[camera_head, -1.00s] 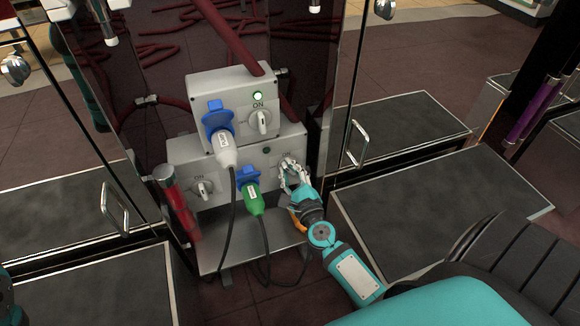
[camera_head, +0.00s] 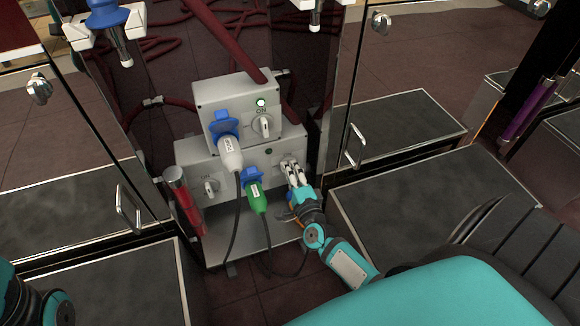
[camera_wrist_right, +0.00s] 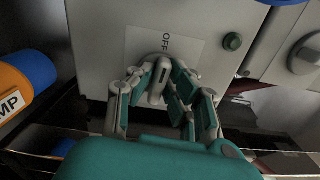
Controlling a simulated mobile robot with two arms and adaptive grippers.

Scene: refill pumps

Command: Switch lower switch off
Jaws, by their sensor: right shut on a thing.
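The lower switch is a grey rotary knob (camera_wrist_right: 158,85) on a white label marked OFF, on the front of the lower grey box (camera_head: 238,165). My right gripper (camera_head: 293,168) is at this knob in the head view and covers most of it. In the right wrist view, the fingers of my right gripper (camera_wrist_right: 161,78) are shut on the knob, one on each side. The lower box's round green indicator (camera_wrist_right: 233,41) looks dark. My left gripper is not in view.
The upper box (camera_head: 238,92) has a lit green lamp (camera_head: 261,102) and its own knob marked ON. A white plug (camera_head: 230,153) and a green plug (camera_head: 257,197) with hanging cables are left of my right gripper. Another knob (camera_head: 211,187) sits further left.

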